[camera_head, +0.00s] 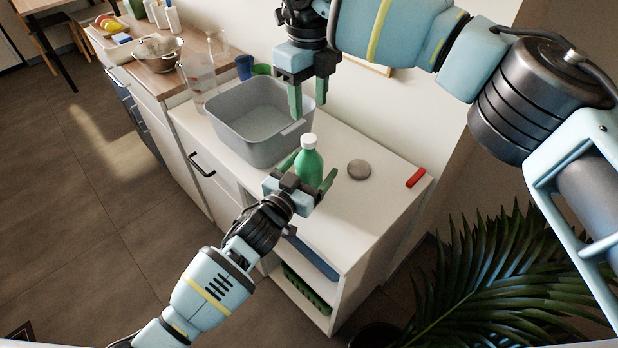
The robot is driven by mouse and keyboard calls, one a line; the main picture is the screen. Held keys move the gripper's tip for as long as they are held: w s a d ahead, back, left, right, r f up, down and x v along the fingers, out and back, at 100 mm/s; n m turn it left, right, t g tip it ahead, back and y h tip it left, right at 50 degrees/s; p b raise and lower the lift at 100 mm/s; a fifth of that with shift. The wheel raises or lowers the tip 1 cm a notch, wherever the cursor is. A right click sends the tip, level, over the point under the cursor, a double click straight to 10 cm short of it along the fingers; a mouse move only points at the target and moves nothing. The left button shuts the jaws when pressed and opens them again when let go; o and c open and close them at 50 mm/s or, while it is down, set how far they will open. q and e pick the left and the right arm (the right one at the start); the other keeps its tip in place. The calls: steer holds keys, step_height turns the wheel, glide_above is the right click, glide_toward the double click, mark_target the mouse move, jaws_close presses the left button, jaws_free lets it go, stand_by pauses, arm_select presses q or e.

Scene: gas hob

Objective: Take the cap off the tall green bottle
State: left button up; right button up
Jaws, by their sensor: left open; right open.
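The green bottle (309,168) stands upright on the white counter, with its white cap (309,141) on top. My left gripper (310,178) is open at the bottle, with one finger on each side of its body; I cannot tell whether the fingers touch it. Its lower front is partly hidden by the gripper. My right gripper (308,98) is open and empty, pointing down above the right side of the grey tub, higher than the bottle and behind it.
A grey tub (228,139) stands just behind and left of the bottle. A round grey disc (358,169) and a red object (416,178) lie on the counter (372,205) to the right. A clear pitcher (198,82) and blue cup (244,66) stand farther back. A palm plant (490,280) is at lower right.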

arm_select(q)
jaws_close()
arm_select(e)
steer(key=m, duration=0.4)
steer(key=shift+m, duration=0.4)
steer(key=m, duration=1.5)
steer(key=shift+m, duration=0.3)
steer(key=m, duration=0.6)
steer(key=shift+m, duration=0.3)
